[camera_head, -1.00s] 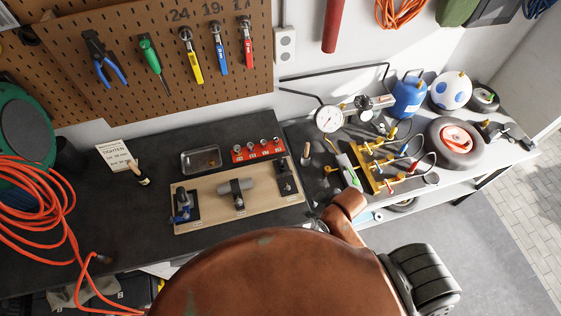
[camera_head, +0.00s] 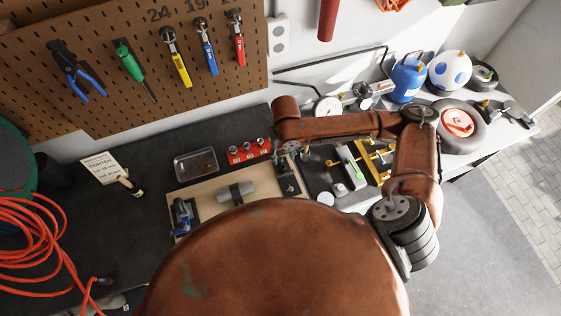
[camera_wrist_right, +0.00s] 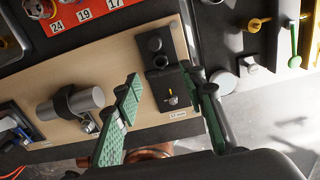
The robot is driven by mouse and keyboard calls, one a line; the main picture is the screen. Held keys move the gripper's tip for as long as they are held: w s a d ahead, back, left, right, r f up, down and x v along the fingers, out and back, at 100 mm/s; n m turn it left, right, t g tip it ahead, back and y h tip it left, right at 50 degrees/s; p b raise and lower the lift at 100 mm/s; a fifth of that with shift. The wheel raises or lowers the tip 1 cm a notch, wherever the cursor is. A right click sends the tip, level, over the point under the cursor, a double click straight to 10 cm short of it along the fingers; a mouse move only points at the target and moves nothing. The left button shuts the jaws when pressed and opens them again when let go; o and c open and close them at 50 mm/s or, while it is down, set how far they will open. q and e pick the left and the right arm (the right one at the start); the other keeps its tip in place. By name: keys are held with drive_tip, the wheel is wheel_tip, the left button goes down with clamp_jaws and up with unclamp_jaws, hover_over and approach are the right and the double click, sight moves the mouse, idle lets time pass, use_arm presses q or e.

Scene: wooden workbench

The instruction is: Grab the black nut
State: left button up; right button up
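A black fixture (camera_wrist_right: 163,78) stands at the right end of the wooden board in the right wrist view. It bears a dark round piece (camera_wrist_right: 155,43), a smaller dark round piece below it and a small metal fitting (camera_wrist_right: 172,98). I cannot tell for sure which dark piece is the black nut. My right gripper (camera_wrist_right: 167,79) is open and empty, its green-padded fingers to either side of the fixture's lower part. In the head view the right gripper (camera_head: 291,148) is over the board's right end, partly covering the fixture (camera_head: 287,182). My left gripper is out of view.
The wooden board (camera_head: 212,205) also bears a grey cylinder in a clamp (camera_head: 236,191) and a blue fitting (camera_head: 181,216). A red socket rack (camera_head: 249,151) and a metal tray (camera_head: 196,165) lie behind it. Yellow valves (camera_head: 375,160) and gauges stand to the right.

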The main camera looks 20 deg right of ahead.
sight(283, 166)
drive_tip(key=shift+w+d+f, duration=0.15)
drive_tip(key=shift+d, duration=0.1)
wheel_tip(283, 166, down, 2)
drive_tip(key=shift+a+f+p, duration=0.15)
drive_tip(key=shift+f+p, duration=0.05)
drive_tip(key=shift+p, duration=0.1)
drive_tip(key=f+p, duration=0.1)
drive_tip(key=f, duration=0.3)
drive_tip(key=shift+a+f, duration=0.15)
drive_tip(key=shift+a, duration=0.05)
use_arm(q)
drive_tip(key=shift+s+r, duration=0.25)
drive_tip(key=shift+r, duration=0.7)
use_arm(e)
drive_tip(key=shift+f, duration=0.3)
drive_tip(key=shift+c, duration=0.4)
clamp_jaws()
